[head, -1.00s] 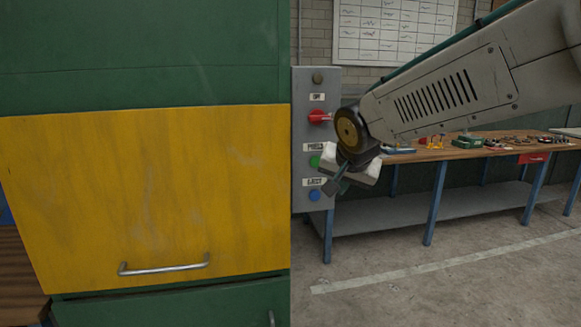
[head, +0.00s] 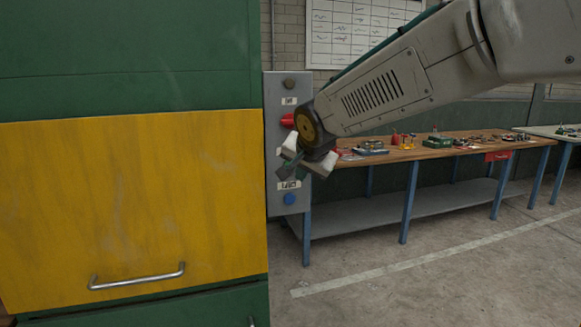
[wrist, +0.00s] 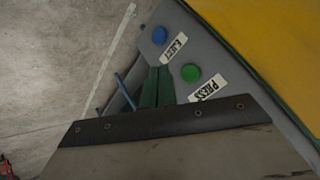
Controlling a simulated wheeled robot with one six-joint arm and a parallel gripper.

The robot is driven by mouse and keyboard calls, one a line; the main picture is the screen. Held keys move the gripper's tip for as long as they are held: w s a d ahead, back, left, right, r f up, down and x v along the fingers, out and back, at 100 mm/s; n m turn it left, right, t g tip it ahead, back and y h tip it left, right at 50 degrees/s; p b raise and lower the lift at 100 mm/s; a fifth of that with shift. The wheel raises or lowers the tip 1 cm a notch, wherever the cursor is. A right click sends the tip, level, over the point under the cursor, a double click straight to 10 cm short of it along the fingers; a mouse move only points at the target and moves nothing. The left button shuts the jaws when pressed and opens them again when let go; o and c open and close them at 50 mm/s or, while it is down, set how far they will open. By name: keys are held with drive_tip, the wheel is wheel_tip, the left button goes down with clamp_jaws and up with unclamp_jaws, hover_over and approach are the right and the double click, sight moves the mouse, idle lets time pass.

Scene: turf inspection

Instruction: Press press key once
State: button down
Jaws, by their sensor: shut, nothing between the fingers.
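The press key is a round green button (wrist: 191,73) beside a white label reading PRESS (wrist: 208,87) in the wrist view. It sits on a grey control panel (head: 275,115). In the head view my gripper hides the green button. A blue button (wrist: 159,35) with an EJECT label (wrist: 174,47) is on the same panel, and it shows low on the panel in the head view (head: 290,199). My gripper (head: 283,176) is shut and empty in front of the panel. In the wrist view its fingers (wrist: 157,80) appear just left of the green button; I cannot tell whether they touch the panel.
A red knob (head: 287,120) and a dark button (head: 289,84) are higher on the panel. A green cabinet with a yellow door (head: 140,205) and metal handle stands left. A workbench (head: 450,148) with several items stands behind; the floor at right is clear.

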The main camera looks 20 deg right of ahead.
drive_tip(key=shift+w, duration=2.5)
drive_tip(key=shift+w, duration=0.1)
drive_tip(key=shift+w, duration=0.35)
